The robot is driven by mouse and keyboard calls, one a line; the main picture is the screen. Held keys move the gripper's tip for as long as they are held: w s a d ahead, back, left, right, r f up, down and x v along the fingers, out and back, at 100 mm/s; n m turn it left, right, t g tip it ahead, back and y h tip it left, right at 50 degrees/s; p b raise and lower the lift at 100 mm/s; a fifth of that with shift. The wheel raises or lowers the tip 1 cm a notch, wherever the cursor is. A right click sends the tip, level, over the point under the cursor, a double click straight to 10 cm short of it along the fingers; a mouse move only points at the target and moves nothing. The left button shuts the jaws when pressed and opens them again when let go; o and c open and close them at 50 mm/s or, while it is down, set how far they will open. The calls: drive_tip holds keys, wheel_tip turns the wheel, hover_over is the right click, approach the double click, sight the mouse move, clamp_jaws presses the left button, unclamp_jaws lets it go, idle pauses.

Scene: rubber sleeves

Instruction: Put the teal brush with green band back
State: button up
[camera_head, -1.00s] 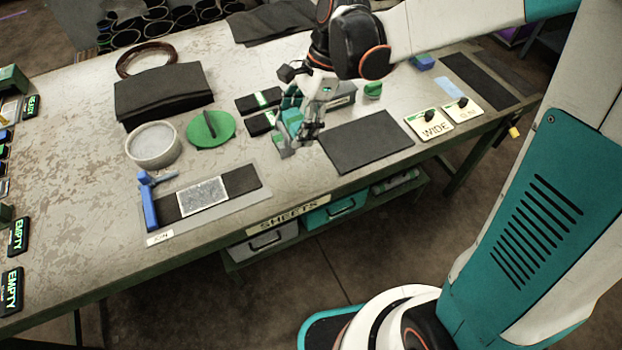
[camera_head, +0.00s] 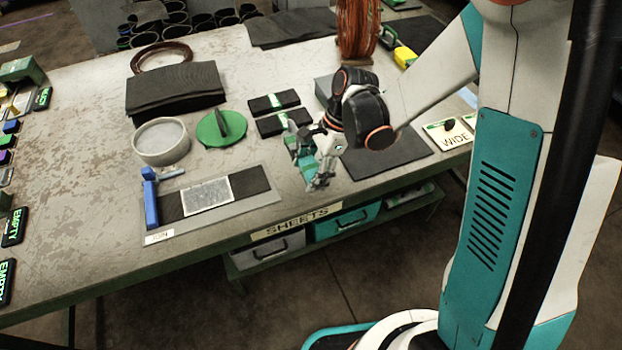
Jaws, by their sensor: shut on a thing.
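My gripper (camera_head: 318,180) is shut on the teal brush with green band (camera_head: 302,150) and holds it over the front part of the workbench. The brush shows as a small teal block with a lighter green part, on the left side of the jaws. The fingers and wrist hide some of it. Whether it touches the bench top is hard to tell. A dark flat mat (camera_head: 400,150) lies just right of the gripper, partly behind my arm.
A green disc (camera_head: 221,129), a pale round bowl (camera_head: 161,141) and a blue-ended fixture with a dark strip (camera_head: 150,203) stand to the left. A copper-coloured spool (camera_head: 358,30) stands at the back.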

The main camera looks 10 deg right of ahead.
drive_tip(key=shift+f+b, duration=0.5)
drive_tip(key=shift+f, duration=1.1)
drive_tip(key=shift+f, duration=0.2)
drive_tip(key=o, duration=1)
drive_tip(key=shift+r, duration=0.1)
